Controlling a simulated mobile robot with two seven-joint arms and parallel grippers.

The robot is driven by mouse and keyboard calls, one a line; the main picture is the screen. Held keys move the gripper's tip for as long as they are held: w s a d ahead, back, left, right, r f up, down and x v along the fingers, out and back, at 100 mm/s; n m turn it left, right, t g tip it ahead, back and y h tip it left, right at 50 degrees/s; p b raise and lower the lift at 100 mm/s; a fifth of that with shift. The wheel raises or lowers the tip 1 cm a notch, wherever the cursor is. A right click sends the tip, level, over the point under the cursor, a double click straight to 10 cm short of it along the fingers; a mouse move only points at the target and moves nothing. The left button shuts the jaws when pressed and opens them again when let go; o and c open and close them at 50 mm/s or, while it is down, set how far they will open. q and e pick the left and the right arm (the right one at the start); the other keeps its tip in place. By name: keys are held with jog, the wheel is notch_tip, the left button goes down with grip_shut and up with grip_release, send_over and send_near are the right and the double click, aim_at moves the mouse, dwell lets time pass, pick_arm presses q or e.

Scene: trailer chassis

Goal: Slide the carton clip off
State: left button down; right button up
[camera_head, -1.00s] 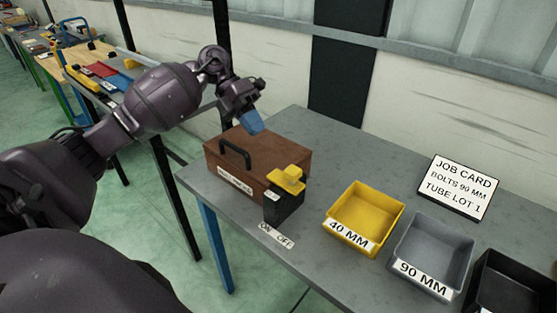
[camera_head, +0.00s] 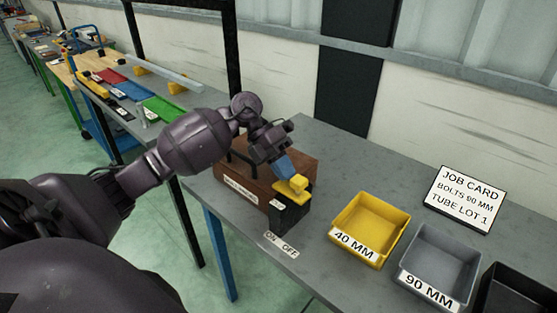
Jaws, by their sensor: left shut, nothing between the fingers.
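A brown carton (camera_head: 257,205) with a label on its front and a dark handle on top stands at the table's left end. The yellow clip (camera_head: 293,187) sits on a black block (camera_head: 290,216) at the carton's right front corner. My left gripper (camera_head: 289,172) is shut and empty. Its blue fingertips are right at the clip's back upper side; I cannot tell whether they touch it. The arm hides part of the carton's top and handle. My right gripper is not in view.
A label reading ON OFF (camera_head: 281,245) lies on the table (camera_head: 330,160) in front of the block. A yellow 40 MM bin (camera_head: 368,228), a grey 90 MM bin (camera_head: 440,262) and a black bin (camera_head: 505,292) stand to the right. A job card (camera_head: 464,198) stands behind them.

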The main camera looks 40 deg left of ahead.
aim_at(298, 178)
pick_arm(q)
jog(key=shift+d, duration=0.1)
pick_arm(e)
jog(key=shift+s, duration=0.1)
pick_arm(q)
jog(key=d, duration=0.3)
jog(key=shift+s+d+p, duration=0.15)
jog(key=shift+d+p, duration=0.2)
jog(key=shift+p, duration=0.05)
jog(key=shift+d, duration=0.15)
jog(key=shift+f, duration=0.1)
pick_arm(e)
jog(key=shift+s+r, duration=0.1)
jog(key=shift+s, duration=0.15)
